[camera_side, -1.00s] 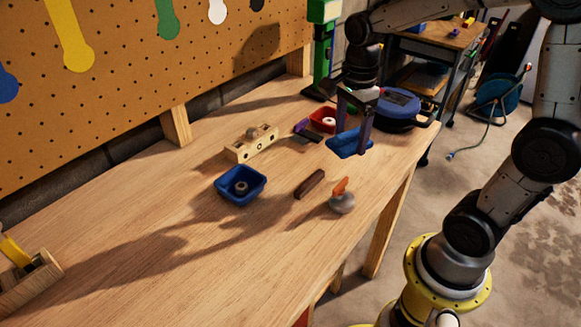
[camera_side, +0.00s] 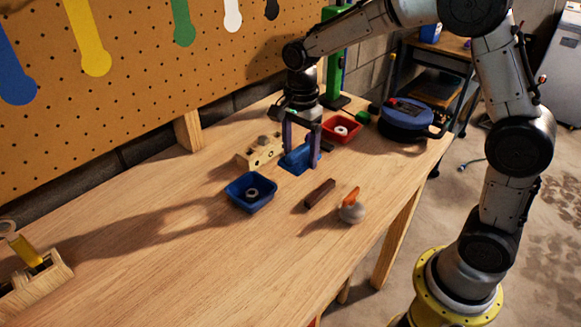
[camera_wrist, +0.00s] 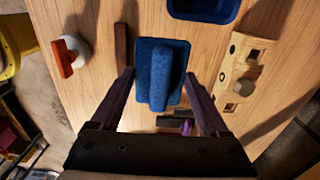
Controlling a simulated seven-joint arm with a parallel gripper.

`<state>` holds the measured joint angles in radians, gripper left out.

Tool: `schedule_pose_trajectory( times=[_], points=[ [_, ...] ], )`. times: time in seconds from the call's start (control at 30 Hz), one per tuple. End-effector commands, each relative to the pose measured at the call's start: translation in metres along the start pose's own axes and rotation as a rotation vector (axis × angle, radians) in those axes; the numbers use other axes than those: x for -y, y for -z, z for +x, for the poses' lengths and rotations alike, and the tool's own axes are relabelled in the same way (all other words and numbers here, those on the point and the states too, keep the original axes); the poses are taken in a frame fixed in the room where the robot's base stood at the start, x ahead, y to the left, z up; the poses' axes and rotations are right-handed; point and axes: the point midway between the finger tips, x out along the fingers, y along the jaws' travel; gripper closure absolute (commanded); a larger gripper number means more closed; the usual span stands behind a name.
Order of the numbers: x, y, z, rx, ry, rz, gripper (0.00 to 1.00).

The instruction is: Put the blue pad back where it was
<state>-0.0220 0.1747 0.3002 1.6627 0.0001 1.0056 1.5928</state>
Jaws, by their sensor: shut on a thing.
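The blue pad (camera_side: 297,158) is a flat dark-blue square with a raised, rounded, lighter blue ridge along its middle. It also shows in the wrist view (camera_wrist: 175,84), between my fingers. My gripper (camera_side: 302,163) is shut on the pad, with one purple finger at each side, pointing down; its fingers also show in the wrist view (camera_wrist: 159,78). The pad lies level at or just above the wooden bench (camera_side: 180,245), and I cannot tell whether it touches. Its underside and the wood beneath it are hidden.
Close by are a pale wooden block with holes (camera_side: 248,161), a blue tray (camera_side: 266,203) holding a ring, a dark brown bar (camera_side: 320,194), an orange-handled grey knob (camera_side: 351,211) and a red tray (camera_side: 352,136). The left bench is mostly clear.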

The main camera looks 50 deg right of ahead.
Motion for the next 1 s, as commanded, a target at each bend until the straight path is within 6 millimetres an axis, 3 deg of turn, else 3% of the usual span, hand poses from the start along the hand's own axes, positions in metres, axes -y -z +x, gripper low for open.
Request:
schedule_pose_trajectory(
  times=[0.1, 0.37, 0.6, 1.0],
  points=[
    [0.013, 0.000, 0.016, 0.000, -0.001, 0.000, 0.73],
    [0.028, -0.001, 0.034, 0.000, -0.001, 0.001, 0.73],
    [0.028, -0.001, 0.062, 0.000, 0.000, 0.001, 0.73],
    [0.028, -0.001, 0.066, 0.000, 0.001, 0.001, 0.73]
  ],
)
